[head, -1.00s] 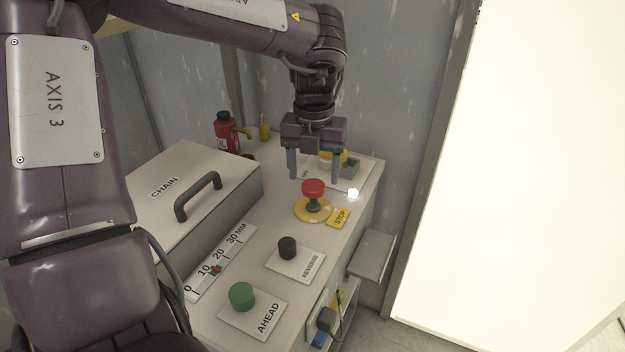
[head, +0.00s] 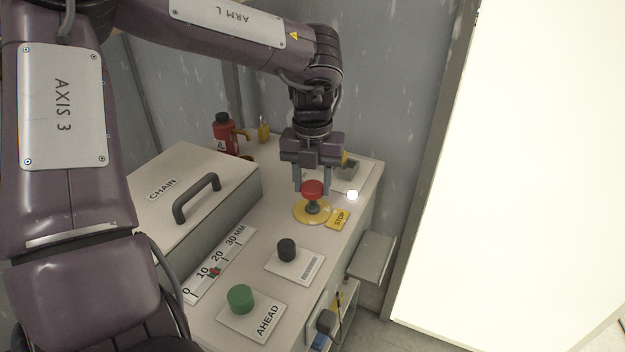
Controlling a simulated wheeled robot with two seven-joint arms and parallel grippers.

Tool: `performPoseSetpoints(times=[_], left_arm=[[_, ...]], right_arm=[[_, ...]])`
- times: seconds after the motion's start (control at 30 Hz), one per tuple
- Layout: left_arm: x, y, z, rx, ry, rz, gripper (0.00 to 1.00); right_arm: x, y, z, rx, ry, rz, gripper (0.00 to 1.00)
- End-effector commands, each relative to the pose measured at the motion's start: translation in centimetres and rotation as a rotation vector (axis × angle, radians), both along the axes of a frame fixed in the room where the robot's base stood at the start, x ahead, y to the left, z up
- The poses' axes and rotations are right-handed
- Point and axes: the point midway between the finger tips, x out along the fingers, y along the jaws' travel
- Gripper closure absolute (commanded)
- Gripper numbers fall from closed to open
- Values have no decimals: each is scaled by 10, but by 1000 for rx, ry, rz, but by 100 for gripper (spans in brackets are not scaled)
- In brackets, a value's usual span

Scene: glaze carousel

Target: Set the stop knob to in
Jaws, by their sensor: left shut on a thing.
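The stop knob (head: 312,188) is a red mushroom head on a dark stem. It stands up from a round yellow base (head: 300,212) beside a yellow STOP label (head: 338,219). My left gripper (head: 312,190) comes down over it from above and behind, its grey fingers on the left and right of the red head. The fingers are shut on the knob. A gap with the stem shows between the head and the yellow base. My right gripper is not in view.
A black REVERSE button (head: 287,250) and a green AHEAD button (head: 240,298) stand nearer on the bench top. The CHAIN cover with its handle (head: 197,197) lies left. A lit white lamp (head: 352,195) is right of the knob. A red bottle (head: 224,135) stands at the back.

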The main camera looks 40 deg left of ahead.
Motion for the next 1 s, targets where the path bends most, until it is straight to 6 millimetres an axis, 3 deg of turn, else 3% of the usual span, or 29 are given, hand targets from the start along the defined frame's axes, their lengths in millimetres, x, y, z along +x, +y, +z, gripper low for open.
performPoseSetpoints(times=[0.17, 0.3, 0.53, 0.57, 0.6, 0.7, 1.0], left_arm=[[0, 0, -8, 0, 1, 0, 100], [0, 0, -19, 1, 1, 0, 99], [0, 0, -19, 1, 2, -1, 100], [0, 0, -19, 1, 2, -1, 55], [0, 0, -19, 1, 3, -1, 50], [0, 0, -19, 1, 2, -1, 36], [1, 0, -16, 1, 0, -1, 36]], right_arm=[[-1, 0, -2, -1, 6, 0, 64], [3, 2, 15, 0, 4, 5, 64], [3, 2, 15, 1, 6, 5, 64], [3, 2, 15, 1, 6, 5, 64], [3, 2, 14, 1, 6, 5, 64], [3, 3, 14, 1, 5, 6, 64], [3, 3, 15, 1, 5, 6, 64]])
